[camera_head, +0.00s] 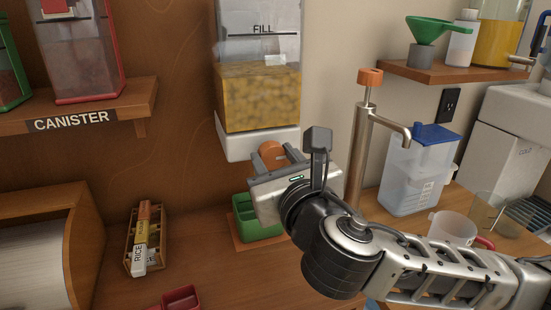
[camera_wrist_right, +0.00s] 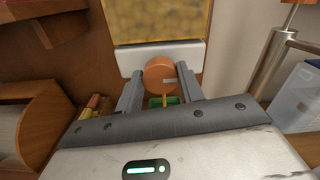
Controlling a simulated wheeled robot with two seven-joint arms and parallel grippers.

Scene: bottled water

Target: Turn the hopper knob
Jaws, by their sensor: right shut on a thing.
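The hopper (camera_head: 259,95) hangs on the wall with a clear body part-filled with yellow-brown grains and a white base; "FILL" is marked on it. Its round orange-brown knob (camera_head: 271,153) is on the front of the base. My right gripper (camera_head: 277,158) is shut on the knob, one finger at each side. In the right wrist view the knob (camera_wrist_right: 160,75) sits between the two grey fingers, with a pale mark on its face. My left gripper is not in view.
A green bin (camera_head: 244,216) stands below the hopper, partly behind my right gripper. A metal tap post (camera_head: 360,150) and a blue-lidded clear container (camera_head: 418,170) stand to the right. A canister shelf (camera_head: 140,97) and a small wooden rack (camera_head: 158,257) are at left.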

